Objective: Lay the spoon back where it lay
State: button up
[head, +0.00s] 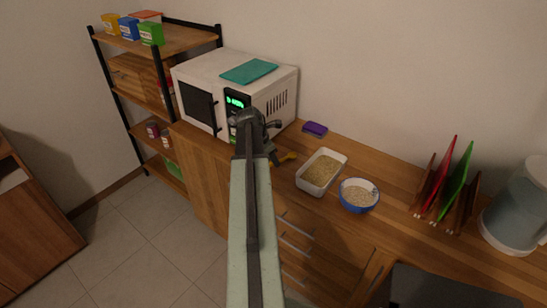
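A small yellow piece, apparently the spoon (287,157), shows just right of my gripper (272,152), left of the white tray. It is partly hidden by the gripper, and I cannot tell whether it rests on the wooden counter (397,185) or is held above it. My arm reaches from the bottom of the head view to the counter, in front of the microwave. The fingertips are small and dark here, so whether they are shut on the spoon is unclear.
A white tray (310,186) of grain and a blue bowl (358,207) stand to the right. A purple sponge-like block (314,129) lies behind. The white microwave (200,75) is at the left. A rack with coloured boards (447,186) and a jug-like container (515,215) stand far right.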

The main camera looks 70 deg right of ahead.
jog(key=p+v, duration=1.1)
jog(key=v, duration=0.1)
jog(key=shift+r, duration=0.15)
jog(key=w+a+f+m+t+y, duration=0.1)
jog(key=w+a+m, duration=0.1)
jog(key=w+a, duration=1)
jog(key=w+a+m+t, duration=0.1)
jog(key=w+a+m, duration=0.2)
jog(key=w+a, duration=0.95)
jog(key=w+a+m+y, duration=0.1)
jog(key=a+m, duration=0.4)
jog(key=a, duration=3.1)
jog(key=shift+f+t+y, duration=0.3)
jog(key=shift+f+y, duration=0.15)
jog(key=shift+y, duration=0.45)
